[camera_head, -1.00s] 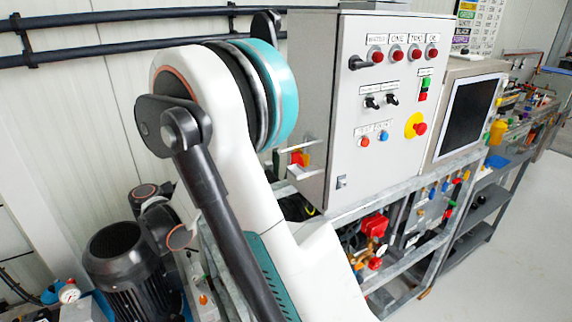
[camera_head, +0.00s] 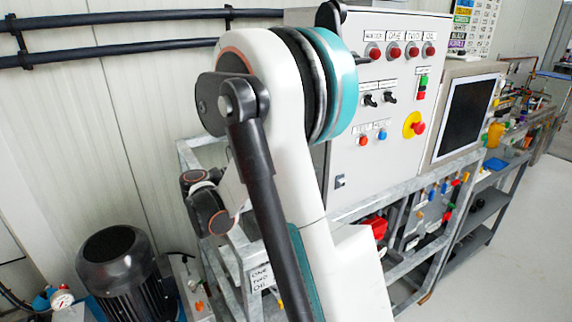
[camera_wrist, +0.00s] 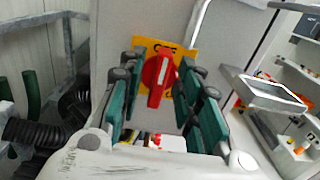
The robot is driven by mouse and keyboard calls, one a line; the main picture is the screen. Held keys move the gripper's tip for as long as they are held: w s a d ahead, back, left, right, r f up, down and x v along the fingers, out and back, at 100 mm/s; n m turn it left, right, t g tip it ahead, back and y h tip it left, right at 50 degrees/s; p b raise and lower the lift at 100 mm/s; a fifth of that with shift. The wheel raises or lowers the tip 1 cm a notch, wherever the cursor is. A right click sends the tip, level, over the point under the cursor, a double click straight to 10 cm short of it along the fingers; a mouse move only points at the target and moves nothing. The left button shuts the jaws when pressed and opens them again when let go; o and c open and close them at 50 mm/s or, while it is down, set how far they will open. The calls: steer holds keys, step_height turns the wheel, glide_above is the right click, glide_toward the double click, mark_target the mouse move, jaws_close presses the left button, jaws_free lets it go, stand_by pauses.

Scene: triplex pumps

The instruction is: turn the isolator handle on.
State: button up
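The isolator handle (camera_wrist: 159,80) is a red rotary knob on a yellow plate (camera_wrist: 180,82), seen in the wrist view on the grey cabinet side. Its grip bar stands near upright, leaning slightly. Dark lettering shows at the plate's top but is too small to read surely. My gripper (camera_wrist: 160,90) is open, with teal-and-black fingers to the left and right of the handle. Gaps show between the fingers and the handle; I cannot tell how far the tips are from the plate. In the head view my arm hides both the isolator and the gripper.
The grey control cabinet (camera_head: 350,190) carries lamps, switches and a yellow-and-red stop button (camera_head: 414,125). A metal bar (camera_wrist: 200,30) rises beside the isolator. A dark motor (camera_head: 125,272) stands lower left. A metal frame (camera_head: 400,190) runs under the cabinet. Floor at right is clear.

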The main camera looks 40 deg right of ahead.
jaws_close()
steer(key=shift+m, duration=0.3)
steer(key=shift+s+a+f+m, duration=0.1)
steer(key=shift+m, duration=2.8)
steer(key=shift+s+d+f+m, duration=0.1)
steer(key=shift+f+m, duration=0.05)
steer(key=shift+m, duration=2.75)
steer(key=shift+s+a+f+m, duration=0.1)
steer(key=shift+m, duration=2.8)
